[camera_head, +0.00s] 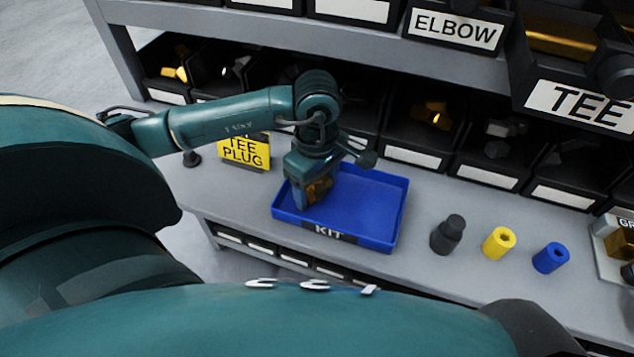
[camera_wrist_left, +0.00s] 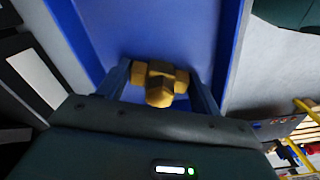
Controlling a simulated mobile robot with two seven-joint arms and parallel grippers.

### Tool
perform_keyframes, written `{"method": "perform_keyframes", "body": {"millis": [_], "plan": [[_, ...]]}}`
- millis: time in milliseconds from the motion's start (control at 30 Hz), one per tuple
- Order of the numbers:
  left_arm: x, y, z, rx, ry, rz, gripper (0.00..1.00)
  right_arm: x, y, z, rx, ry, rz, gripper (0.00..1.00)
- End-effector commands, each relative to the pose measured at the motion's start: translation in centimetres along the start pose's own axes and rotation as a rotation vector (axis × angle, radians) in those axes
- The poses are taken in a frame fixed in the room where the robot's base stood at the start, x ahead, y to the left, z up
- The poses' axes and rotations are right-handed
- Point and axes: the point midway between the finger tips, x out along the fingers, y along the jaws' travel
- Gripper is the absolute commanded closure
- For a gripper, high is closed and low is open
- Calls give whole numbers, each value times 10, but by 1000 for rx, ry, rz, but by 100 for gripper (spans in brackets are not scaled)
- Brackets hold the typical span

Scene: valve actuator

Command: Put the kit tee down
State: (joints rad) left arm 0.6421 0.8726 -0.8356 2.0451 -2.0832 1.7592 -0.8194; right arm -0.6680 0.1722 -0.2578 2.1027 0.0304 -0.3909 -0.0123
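The brass tee (camera_head: 319,188) is in my left gripper (camera_head: 310,198), low over the left part of the blue kit tray (camera_head: 375,238). In the left wrist view the tee (camera_wrist_left: 159,83) sits between the two fingers (camera_wrist_left: 160,80), which appear to touch its ends. The blue tray floor (camera_wrist_left: 150,30) lies behind it. I cannot tell whether the tee touches the tray floor. The gripper body hides part of the tee in the head view. My right gripper is not in view.
A yellow TEE PLUG sign (camera_head: 244,151) stands left of the tray. A dark fitting (camera_head: 447,236), a yellow cylinder (camera_head: 498,243) and a blue cylinder (camera_head: 551,258) stand to its right. Black bins (camera_head: 410,155) line the back under a shelf (camera_head: 370,40). The tray's right half looks empty.

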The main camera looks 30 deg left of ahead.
Motion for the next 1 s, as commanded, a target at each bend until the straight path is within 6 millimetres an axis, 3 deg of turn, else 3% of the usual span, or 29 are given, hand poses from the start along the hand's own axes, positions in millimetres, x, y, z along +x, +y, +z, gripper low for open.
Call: {"method": "perform_keyframes", "body": {"millis": [200, 567, 1000], "plan": [[0, 0, 0, 0, 0, 0, 19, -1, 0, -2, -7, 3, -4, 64], [-10, 1, 0, 0, 0, 3, 19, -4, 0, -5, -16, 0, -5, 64], [-99, 1, 0, 0, 1, 6, 19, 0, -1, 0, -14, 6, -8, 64]]}}
